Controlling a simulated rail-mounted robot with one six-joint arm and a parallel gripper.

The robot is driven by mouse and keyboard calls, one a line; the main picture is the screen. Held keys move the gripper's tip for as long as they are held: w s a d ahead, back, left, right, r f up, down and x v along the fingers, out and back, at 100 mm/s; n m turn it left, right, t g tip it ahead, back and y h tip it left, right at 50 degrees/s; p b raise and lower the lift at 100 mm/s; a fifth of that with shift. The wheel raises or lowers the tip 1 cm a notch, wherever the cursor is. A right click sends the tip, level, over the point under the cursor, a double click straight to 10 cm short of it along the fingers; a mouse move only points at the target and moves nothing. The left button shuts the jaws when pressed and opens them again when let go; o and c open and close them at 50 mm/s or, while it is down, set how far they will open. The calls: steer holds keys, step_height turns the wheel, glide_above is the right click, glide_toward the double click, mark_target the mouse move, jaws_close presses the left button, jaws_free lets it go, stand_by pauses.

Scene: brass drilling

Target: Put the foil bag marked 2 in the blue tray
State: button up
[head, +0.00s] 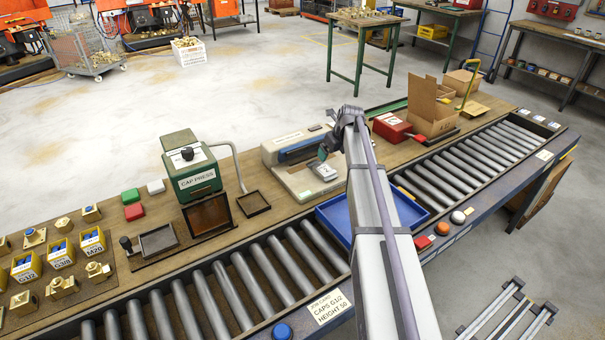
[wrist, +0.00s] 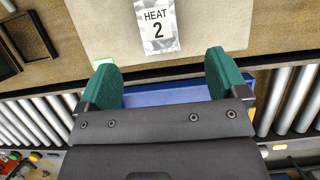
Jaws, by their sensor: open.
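The foil bag (wrist: 157,28) is silvery with a white label reading "HEAT 2". It lies flat on a pale surface, and in the head view it (head: 325,172) shows on the front of the beige machine. My gripper (wrist: 164,75) is open and empty, its two green fingers apart. The bag lies beyond the fingertips, roughly in line with the gap and not between them. The blue tray (head: 408,211) is on the roller conveyor, partly hidden behind my arm. Its blue edge (wrist: 165,95) shows between the fingers in the wrist view.
The beige machine (head: 283,152) stands on the wooden bench. A green cap press (head: 190,170) is to its left; a red box (head: 392,127) and open cardboard box (head: 430,103) are to its right. Rollers (head: 245,285) run along the front. Coloured buttons line the front rail.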

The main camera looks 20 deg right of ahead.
steer(key=b, duration=0.5)
glide_above(324, 168)
steer(key=s, duration=0.3)
steer(key=f, duration=0.3)
steer(key=d+f, duration=0.1)
steer(key=f, duration=0.1)
steer(key=shift+w, duration=0.2)
steer(key=shift+w+f, duration=0.2)
steer(key=shift+f, duration=0.1)
steer(key=shift+a+r, duration=0.1)
steer(key=shift+r, duration=0.05)
steer(key=b+x, duration=0.4)
steer(key=x, duration=0.1)
steer(key=shift+a, duration=0.2)
steer(key=shift+b, duration=0.45)
steer(key=c, duration=1.2)
steer(key=shift+o, duration=0.2)
